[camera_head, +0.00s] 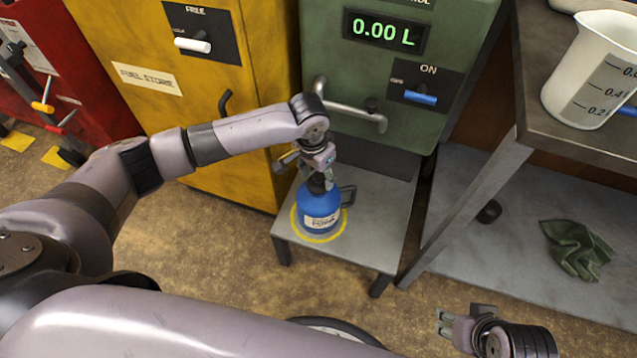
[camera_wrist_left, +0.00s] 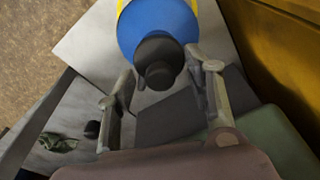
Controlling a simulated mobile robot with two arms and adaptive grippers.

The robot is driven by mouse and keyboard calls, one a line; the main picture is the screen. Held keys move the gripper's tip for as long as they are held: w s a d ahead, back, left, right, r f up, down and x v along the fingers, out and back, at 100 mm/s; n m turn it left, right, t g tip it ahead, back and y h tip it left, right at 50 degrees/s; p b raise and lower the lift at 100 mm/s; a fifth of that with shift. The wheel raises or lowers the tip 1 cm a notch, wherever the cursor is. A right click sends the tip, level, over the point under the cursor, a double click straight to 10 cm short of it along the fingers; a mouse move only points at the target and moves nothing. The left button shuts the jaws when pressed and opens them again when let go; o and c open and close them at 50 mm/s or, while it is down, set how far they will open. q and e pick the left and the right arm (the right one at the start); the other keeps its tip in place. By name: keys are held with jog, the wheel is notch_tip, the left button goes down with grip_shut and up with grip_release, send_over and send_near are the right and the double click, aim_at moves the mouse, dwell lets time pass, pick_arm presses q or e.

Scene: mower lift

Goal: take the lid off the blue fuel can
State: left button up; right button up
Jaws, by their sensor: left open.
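The blue fuel can (camera_head: 320,212) stands upright inside a yellow ring on a low grey stand. Its black lid (camera_wrist_left: 158,60) is on top of the can's neck, and the can's blue shoulder (camera_wrist_left: 150,22) shows below it in the left wrist view. My left gripper (camera_head: 314,172) is over the can's top in the head view. In the left wrist view its open fingers (camera_wrist_left: 160,76) lie on either side of the lid, with visible gaps. My right gripper (camera_head: 445,322) is at the lower right, away from the can; its finger gap is unclear.
The low stand (camera_head: 370,222) is in front of a green dispenser (camera_head: 390,90) with a bent pipe handle. A yellow fuel cabinet (camera_head: 190,95) stands to the left.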

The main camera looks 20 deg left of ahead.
pick_arm(q)
jog(key=shift+f, duration=0.4)
jog(key=shift+r, duration=0.1)
jog(key=c, duration=1)
jog(key=shift+c, duration=0.2)
